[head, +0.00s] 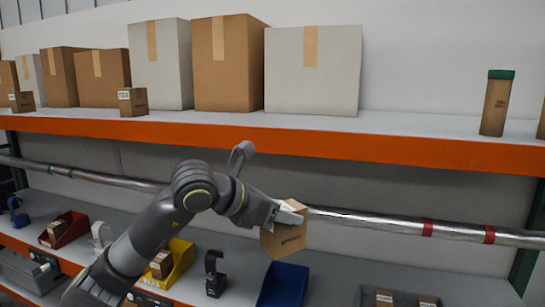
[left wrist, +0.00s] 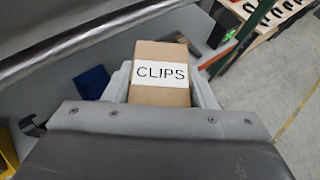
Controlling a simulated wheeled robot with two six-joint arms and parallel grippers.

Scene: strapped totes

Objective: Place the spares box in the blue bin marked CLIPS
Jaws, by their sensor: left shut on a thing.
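My left gripper (head: 287,212) is shut on a small brown cardboard box (head: 283,239), held in the air in front of the metal rail. The box is tilted, with dark print on its side too small to read surely. In the left wrist view the held box (left wrist: 160,93) sits between the pale fingers and has a white label reading CLIPS. A blue bin (head: 283,285) stands on the lower shelf below the held box. It also shows in the left wrist view (left wrist: 92,80). No marking on it can be read. My right gripper is out of view.
A yellow bin (head: 183,262) and a red bin (head: 72,232) hold boxes on the lower shelf. A black clamp-like thing (head: 214,276) stands left of the blue bin. The metal rail (head: 375,220) runs across under the orange-edged upper shelf (head: 300,140). Small boxes (head: 384,299) lie at lower right.

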